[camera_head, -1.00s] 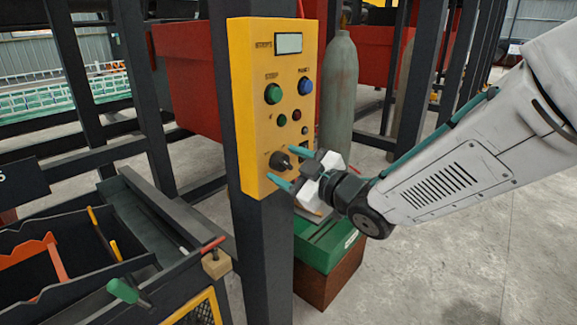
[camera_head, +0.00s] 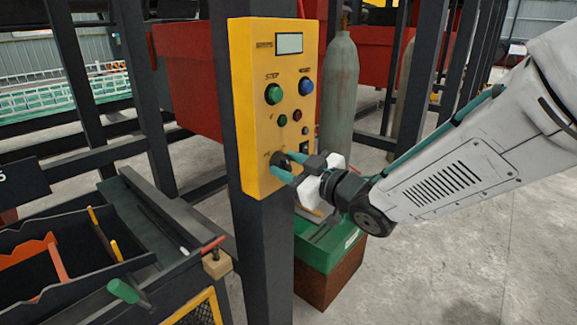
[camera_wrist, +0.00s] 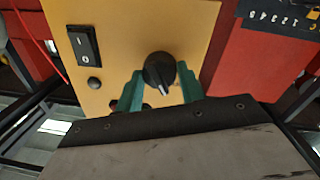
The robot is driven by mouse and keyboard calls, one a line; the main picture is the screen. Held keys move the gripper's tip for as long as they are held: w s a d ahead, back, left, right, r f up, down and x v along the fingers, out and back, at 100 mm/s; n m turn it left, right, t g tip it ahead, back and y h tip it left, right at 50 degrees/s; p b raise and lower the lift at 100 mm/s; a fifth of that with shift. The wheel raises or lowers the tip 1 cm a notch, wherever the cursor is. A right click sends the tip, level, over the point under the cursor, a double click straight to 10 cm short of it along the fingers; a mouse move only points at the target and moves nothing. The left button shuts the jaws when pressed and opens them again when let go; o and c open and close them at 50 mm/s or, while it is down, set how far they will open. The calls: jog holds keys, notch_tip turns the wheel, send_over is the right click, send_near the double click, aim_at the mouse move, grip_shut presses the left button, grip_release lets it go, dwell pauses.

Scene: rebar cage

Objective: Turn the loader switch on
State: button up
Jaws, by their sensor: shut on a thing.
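The yellow control panel (camera_head: 262,125) is fixed to a dark post. It carries a display, green and blue buttons, small indicators and a black rotary knob (camera_head: 280,160) near its bottom. In the wrist view the black knob (camera_wrist: 159,70) has a white pointer mark directed downward, slightly right. A black rocker switch (camera_wrist: 84,45) marked I and O is to its left. My gripper (camera_head: 289,165) is at the panel, its teal fingers on either side of the knob and shut on it. The wrist view shows my fingers (camera_wrist: 161,86) flanking the knob.
A grey gas cylinder (camera_head: 339,95) stands behind the panel to the right. A green box (camera_head: 325,245) sits below my gripper. A dark bin with green- and red-handled tools (camera_head: 125,290) is at lower left. Open concrete floor lies at right.

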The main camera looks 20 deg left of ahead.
jog(key=m, duration=0.7)
jog(key=shift+w+g, duration=0.1)
jog(key=shift+g, duration=0.2)
jog(key=m, duration=0.3)
jog(key=shift+d+m+g, duration=0.1)
jog(key=shift+m+g, duration=0.2)
jog(key=shift+m, duration=1.7)
jog(key=o, duration=1)
jog(key=shift+w, duration=0.1)
jog(key=shift+d+r, duration=0.1)
jog(key=v, duration=0.7)
jog(key=shift+d, duration=0.3)
